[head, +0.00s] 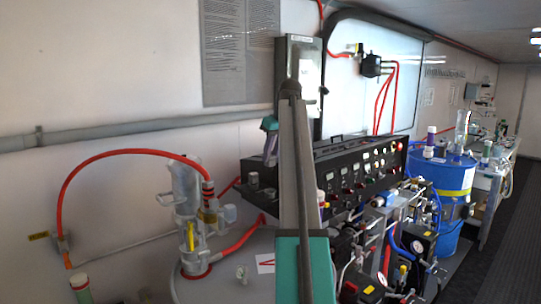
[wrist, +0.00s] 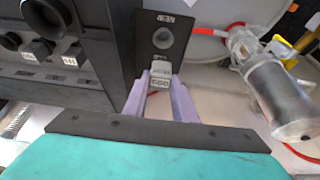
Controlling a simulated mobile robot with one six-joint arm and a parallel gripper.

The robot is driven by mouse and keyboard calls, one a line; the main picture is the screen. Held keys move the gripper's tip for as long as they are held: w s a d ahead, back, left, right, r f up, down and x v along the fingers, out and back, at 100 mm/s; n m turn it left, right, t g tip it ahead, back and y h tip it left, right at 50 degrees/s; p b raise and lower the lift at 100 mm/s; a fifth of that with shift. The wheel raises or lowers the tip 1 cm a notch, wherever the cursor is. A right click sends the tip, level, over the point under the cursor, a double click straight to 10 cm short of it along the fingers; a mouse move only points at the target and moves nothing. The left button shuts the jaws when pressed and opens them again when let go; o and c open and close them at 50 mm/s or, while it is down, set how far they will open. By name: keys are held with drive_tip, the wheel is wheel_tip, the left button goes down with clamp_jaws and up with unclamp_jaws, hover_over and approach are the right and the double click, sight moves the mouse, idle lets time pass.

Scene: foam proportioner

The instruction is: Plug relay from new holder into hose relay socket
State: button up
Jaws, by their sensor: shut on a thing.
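In the wrist view, my gripper (wrist: 164,103) has its two pale lavender fingers shut on a small light-grey relay (wrist: 160,77) with a printed label. Just beyond the relay is a black plate with a round dark hole (wrist: 163,38) and small labels. The relay overlaps the plate's near edge in the picture; I cannot tell whether they touch. Which socket is the hose relay socket is not readable.
A black control console (head: 350,175) with lamps and knobs stands behind my arm; its dark face (wrist: 60,75) fills the wrist view's left. A clear cylinder with fittings (head: 190,215) and red hoses stands left. A blue drum (head: 445,185) stands right.

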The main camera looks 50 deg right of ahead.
sight(271, 156)
drive_tip(key=shift+r, duration=0.1)
wheel_tip(271, 156, up, 5)
drive_tip(key=p, duration=0.5)
idle(0.8)
